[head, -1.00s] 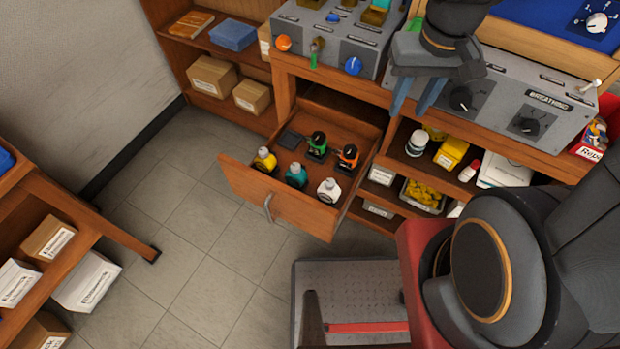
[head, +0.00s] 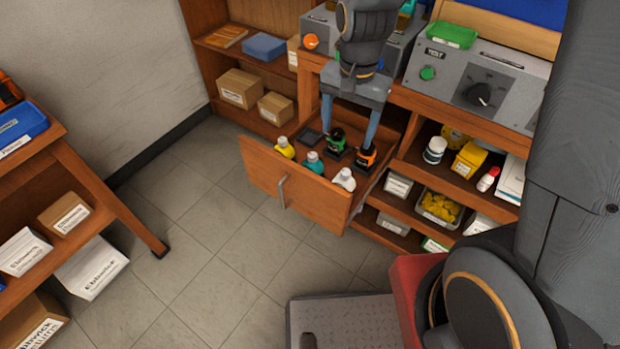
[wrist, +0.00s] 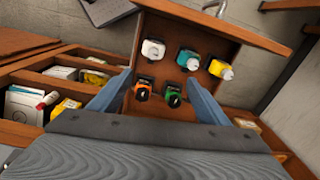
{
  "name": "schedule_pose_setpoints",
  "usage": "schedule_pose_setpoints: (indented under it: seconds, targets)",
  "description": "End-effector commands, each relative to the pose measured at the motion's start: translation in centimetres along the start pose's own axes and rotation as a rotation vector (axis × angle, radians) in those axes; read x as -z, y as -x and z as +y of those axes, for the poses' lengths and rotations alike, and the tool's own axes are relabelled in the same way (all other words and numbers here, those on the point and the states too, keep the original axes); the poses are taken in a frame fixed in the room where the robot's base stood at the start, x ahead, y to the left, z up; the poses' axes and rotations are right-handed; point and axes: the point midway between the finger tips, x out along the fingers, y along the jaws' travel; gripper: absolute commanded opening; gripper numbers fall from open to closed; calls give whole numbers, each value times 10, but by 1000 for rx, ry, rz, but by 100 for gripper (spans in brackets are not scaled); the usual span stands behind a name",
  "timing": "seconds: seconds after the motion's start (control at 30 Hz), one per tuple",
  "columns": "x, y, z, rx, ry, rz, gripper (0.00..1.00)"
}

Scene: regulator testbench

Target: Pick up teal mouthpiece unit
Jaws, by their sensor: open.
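The teal mouthpiece unit (head: 313,162) stands in the open drawer (head: 262,176), between the yellow unit (head: 285,147) and the white unit (head: 344,179). In the wrist view the teal unit (wrist: 188,60) is in the row farther from my gripper, between the white and yellow units. The green unit (head: 335,143) and the orange unit (head: 367,157) stand in the other row. My gripper (head: 348,145) is open and empty above the drawer. In the wrist view its blue fingers (wrist: 160,92) are spread wide on both sides of the units, and nothing lies between the tips.
The bench consoles (head: 478,85) stand behind and to the right of the drawer. A side table (head: 60,165) with boxes stands at the left. The tiled floor (head: 200,230) before the drawer is clear.

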Motion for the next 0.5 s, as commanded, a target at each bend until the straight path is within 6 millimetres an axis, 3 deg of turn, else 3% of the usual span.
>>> schedule_pose_setpoints:
  seconds: [0.03, 0.2, 0.33, 0.5]
  targets:
    - [3, -32, -21, -9, -65, -12, 70]
    - [4, -85, -67, -31, -277, -28, 70]
    - [2, -104, -83, -41, -364, -32, 70]
    - [1, -119, -86, -44, -390, -33, 70]
